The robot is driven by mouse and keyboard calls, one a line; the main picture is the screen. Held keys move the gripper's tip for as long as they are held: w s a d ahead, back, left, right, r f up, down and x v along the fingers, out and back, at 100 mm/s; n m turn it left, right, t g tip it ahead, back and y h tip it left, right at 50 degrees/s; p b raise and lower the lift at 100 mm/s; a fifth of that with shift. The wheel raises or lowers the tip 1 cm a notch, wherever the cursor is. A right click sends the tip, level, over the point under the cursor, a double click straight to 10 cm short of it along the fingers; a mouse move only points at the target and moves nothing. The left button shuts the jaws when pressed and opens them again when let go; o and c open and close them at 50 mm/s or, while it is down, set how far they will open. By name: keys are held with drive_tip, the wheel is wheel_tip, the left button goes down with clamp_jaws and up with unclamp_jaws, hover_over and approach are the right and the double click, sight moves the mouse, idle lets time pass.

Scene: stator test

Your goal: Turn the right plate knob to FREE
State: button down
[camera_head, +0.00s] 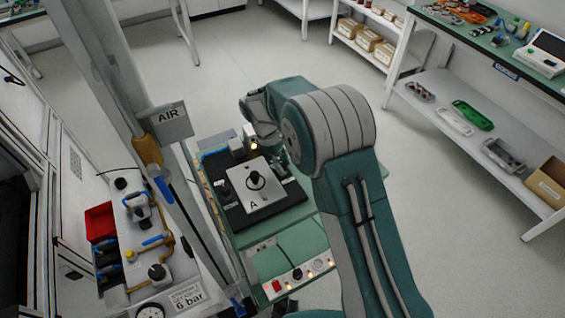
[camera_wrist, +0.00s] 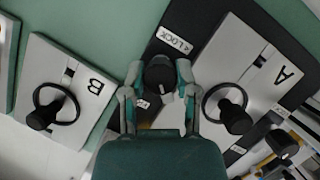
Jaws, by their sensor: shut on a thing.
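The right plate knob (camera_wrist: 160,74) is a black round knob on the dark base beside the white plate marked A (camera_wrist: 245,52). My gripper (camera_wrist: 159,88) is shut on it, with one finger on each side, in the wrist view. A pale mark on the knob's lower edge points down in the picture. The LOCK label (camera_wrist: 174,40) is above and right of the knob. A second label (camera_wrist: 141,103) below left is too small to read. In the head view, plate A (camera_head: 262,205) shows, but my arm largely hides this knob and my fingers.
A similar knob (camera_wrist: 282,143) stands on the other side of plate A; it also shows in the head view (camera_head: 223,188). Plate B (camera_wrist: 65,62) lies left in the wrist view. A post with an AIR sign (camera_head: 168,115) stands left of the bench. A button panel (camera_head: 292,278) is at its front.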

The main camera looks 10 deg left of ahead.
drive_tip(key=m+g+y, duration=0.1)
drive_tip(key=m, duration=0.2)
drive_tip(key=shift+w+m, duration=0.1)
drive_tip(key=shift+m, duration=0.3)
drive_tip(key=shift+m+g+y, duration=0.5)
drive_tip(key=shift+m+g, duration=0.1)
drive_tip(key=shift+m, duration=1.3)
drive_tip(key=shift+c, duration=1.9)
unclamp_jaws()
drive_tip(key=shift+a, duration=0.1)
drive_tip(key=v, duration=1.2)
